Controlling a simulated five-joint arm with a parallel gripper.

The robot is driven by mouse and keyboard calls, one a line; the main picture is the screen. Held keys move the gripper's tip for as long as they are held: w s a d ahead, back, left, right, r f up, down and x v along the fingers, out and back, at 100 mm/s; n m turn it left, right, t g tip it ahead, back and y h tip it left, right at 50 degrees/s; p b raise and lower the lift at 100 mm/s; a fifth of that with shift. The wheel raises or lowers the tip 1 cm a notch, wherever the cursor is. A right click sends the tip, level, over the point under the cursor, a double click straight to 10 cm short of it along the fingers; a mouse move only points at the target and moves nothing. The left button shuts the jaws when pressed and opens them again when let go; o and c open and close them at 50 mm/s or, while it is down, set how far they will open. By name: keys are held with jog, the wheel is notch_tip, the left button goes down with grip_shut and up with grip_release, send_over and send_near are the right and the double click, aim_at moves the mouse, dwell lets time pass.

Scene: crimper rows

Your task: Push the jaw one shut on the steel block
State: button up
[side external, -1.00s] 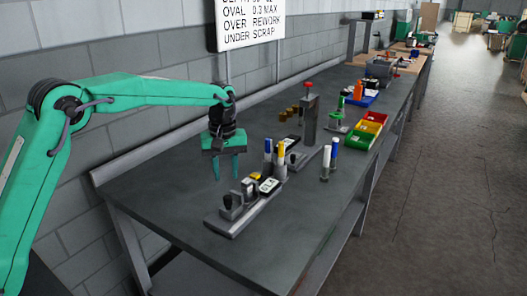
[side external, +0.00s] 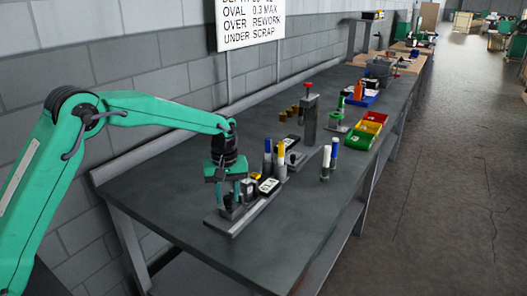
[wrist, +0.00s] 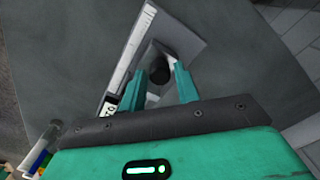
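A grey steel rail fixture (side external: 232,226) lies on the bench with a steel block and dark jaw parts along it. In the wrist view its pale bar (wrist: 137,42) runs up beside a grey plate (wrist: 188,42). A black round knob (wrist: 158,74) stands by the plate. My gripper (side external: 232,203) is low over the near end of the fixture, fingers pointing down. In the wrist view my gripper (wrist: 161,70) is open, with its fingers on either side of the knob. I cannot tell whether they touch it. My gripper hides part of the fixture, and I cannot tell which part is jaw one.
White, blue and yellow capped upright pieces (side external: 281,160) stand just behind the fixture. A grey post with a red knob (side external: 309,115) and coloured bins (side external: 366,130) are farther back. The near bench top (side external: 165,195) is clear.

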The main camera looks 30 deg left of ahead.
jog(key=c, duration=0.6)
jog(key=shift+w, duration=2)
jog(key=shift+c, duration=0.2)
jog(key=shift+r, duration=0.1)
jog(key=o, duration=0.6)
jog(key=shift+o, duration=0.2)
notch_tip(320, 180, up, 8)
